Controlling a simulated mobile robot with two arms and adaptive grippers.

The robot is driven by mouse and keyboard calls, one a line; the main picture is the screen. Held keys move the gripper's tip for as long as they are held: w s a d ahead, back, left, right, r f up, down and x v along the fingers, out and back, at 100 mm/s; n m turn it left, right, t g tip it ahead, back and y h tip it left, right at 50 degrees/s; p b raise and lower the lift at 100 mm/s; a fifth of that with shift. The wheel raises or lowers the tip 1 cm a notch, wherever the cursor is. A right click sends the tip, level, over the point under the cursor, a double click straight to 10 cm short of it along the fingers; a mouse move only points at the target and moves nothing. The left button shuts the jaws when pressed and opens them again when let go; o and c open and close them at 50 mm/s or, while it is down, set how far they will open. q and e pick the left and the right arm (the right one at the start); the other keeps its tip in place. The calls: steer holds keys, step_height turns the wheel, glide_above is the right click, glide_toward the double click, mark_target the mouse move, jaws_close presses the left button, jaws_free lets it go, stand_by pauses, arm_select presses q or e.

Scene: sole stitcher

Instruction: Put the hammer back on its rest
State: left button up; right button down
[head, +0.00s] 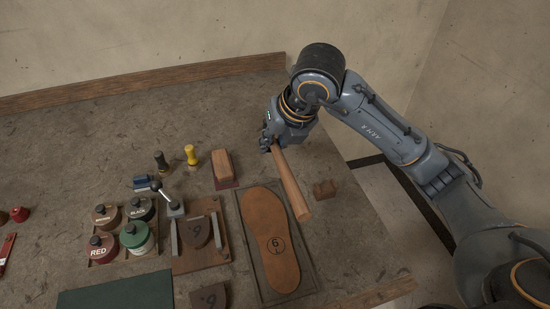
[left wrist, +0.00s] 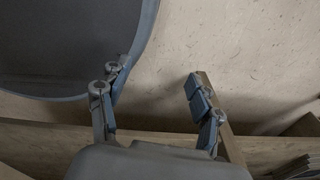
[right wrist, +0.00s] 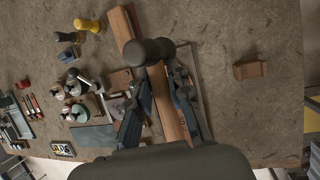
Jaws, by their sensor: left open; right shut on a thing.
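The hammer has a long wooden handle (head: 290,183) and a dark, rounded head (right wrist: 150,50), which shows in the right wrist view. My right gripper (head: 271,143) is shut on the handle close to the head, and the handle slants toward the lower right in the head view. A small notched wooden block (head: 325,189), which looks like the rest, stands right of the handle's free end; it also shows in the right wrist view (right wrist: 250,70). Nothing lies on it. My left gripper (left wrist: 152,92) is open and empty in the left wrist view, out of the head view.
A tray with a brown sole (head: 270,240) lies below the handle. The bench's right edge is near the notched block.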

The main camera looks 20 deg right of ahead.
steer(key=shift+w+d, duration=0.15)
steer(key=shift+d, duration=0.1)
steer(key=w+d+f+p, duration=0.1)
steer(key=w+d+f, duration=0.1)
steer(key=d, duration=0.1)
steer(key=w+d+f+p, duration=0.1)
steer(key=w+d+f, duration=0.1)
steer(key=d+f, duration=0.1)
steer(key=w+d+f+p, duration=0.1)
steer(key=w+d+f, duration=0.1)
steer(key=d, duration=0.3)
steer(key=shift+w+d+f, duration=0.1)
steer(key=shift+d+f, duration=0.05)
steer(key=shift+f, duration=0.6)
steer(key=shift+w+d+f, duration=0.2)
steer(key=shift+d+f, duration=0.1)
steer(key=shift+f, duration=0.15)
steer(key=f+p, duration=0.1)
steer(key=f, duration=0.2)
steer(key=shift+w+d+f+p, duration=0.1)
steer(key=shift+d+p, duration=0.1)
steer(key=shift+p, duration=0.15)
steer(key=shift+f, duration=0.2)
arm_select(q)
steer(key=d+r, duration=0.2)
steer(key=r, duration=0.2)
steer(key=shift+d+r, duration=0.35)
steer(key=shift+d, duration=0.05)
arm_select(e)
steer(key=shift+f, duration=0.1)
